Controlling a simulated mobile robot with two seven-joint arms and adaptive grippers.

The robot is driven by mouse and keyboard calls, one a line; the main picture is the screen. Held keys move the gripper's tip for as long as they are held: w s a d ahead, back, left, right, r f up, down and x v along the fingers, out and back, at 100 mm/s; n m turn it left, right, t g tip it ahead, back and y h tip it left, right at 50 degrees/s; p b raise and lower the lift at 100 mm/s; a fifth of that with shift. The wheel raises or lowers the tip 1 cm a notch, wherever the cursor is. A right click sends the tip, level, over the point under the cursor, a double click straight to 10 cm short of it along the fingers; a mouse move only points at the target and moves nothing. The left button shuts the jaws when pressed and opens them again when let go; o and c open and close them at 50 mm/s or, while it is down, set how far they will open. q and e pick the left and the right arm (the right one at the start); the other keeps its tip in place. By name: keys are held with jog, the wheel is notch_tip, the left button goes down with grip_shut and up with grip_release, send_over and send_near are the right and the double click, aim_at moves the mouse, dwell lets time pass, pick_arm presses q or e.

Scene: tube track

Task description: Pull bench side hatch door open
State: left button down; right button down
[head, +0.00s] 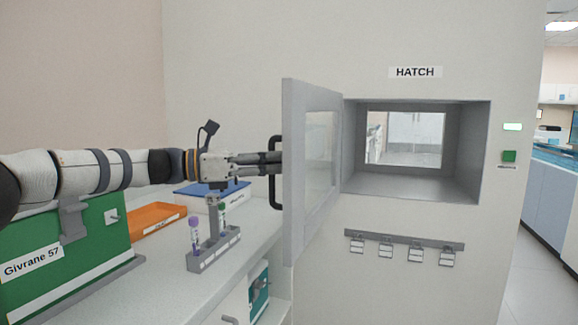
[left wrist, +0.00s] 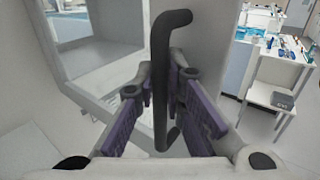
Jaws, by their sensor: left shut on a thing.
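The hatch door (head: 294,180) is grey-framed with a glass pane and stands swung open at the left of the hatch opening (head: 416,186). Its dark bar handle (head: 273,198) is on the door's outer face. My left gripper (head: 272,158) reaches in from the left and is shut on the handle. In the left wrist view the handle (left wrist: 160,85) runs upright between the purple finger pads of the left gripper (left wrist: 165,115). The opening is empty, and a window at its back shows a room beyond. My right gripper does not show.
Hooks with tags (head: 403,247) hang under the opening.

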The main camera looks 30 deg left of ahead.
pick_arm(q)
jog(key=shift+a, duration=0.55)
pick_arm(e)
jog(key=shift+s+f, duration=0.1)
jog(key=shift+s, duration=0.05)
pick_arm(q)
jog(key=c, duration=1.7)
grip_release()
jog(key=shift+o, duration=0.2)
jog(key=v, duration=0.7)
jog(key=shift+a, duration=0.3)
jog(key=shift+s+f, duration=0.1)
jog(key=shift+s, duration=0.1)
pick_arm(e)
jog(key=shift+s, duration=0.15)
